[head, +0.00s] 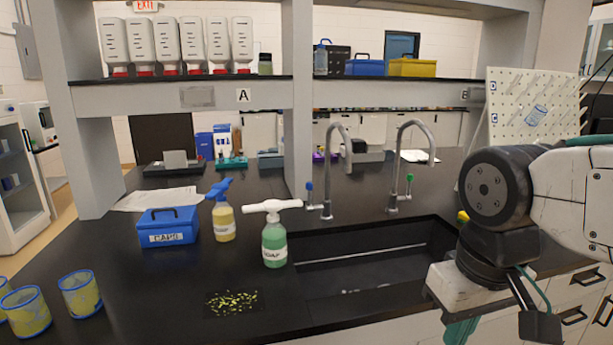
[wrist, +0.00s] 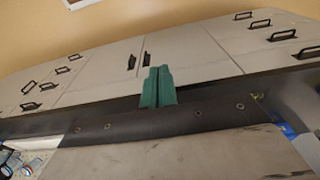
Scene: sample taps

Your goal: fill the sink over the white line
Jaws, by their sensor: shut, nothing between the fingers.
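The black sink (head: 345,239) is set into the dark counter, and a white line (head: 365,254) runs along its far inner wall. I cannot tell whether there is water in it; pale glints show low inside. Two grey gooseneck taps stand behind it: the left tap (head: 331,160) has a blue handle (head: 309,187), the right tap (head: 399,160) a green handle (head: 409,179). No stream shows from either spout. My gripper (head: 458,332) hangs by the counter's front edge, right of the sink, apart from both taps. Its green fingers are together and empty in the wrist view (wrist: 157,88).
A green soap bottle (head: 274,244) stands at the sink's left edge, with a yellow bottle (head: 223,222) and blue box (head: 167,227) further left. Yellow-green bits (head: 232,303) lie on the counter. A pegboard (head: 530,105) stands at right. A shelf (head: 390,93) spans above.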

